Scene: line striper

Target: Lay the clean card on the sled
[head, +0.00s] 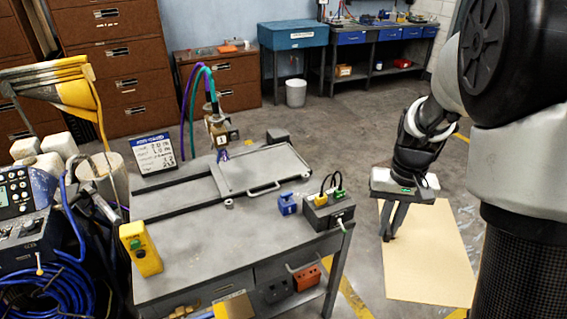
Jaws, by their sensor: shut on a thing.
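The clean card (432,262) is a large plain tan sheet at the right, beside the grey bench. My gripper (389,238) points down at the card's left edge and is shut on it. The picture does not clearly show how high the card is above the floor. The sled (280,164) seems to be the flat grey tray with a raised rim and a front handle, on the bench top. Its surface looks bare. My gripper and the card are to the right of the sled, apart from it.
A spray head with hoses (218,128) stands at the sled's back left corner. A dark box with cables (328,210) and a blue block (287,204) sit at the bench's right end. A yellow box (141,249) is at its front left. Open floor lies behind the bench.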

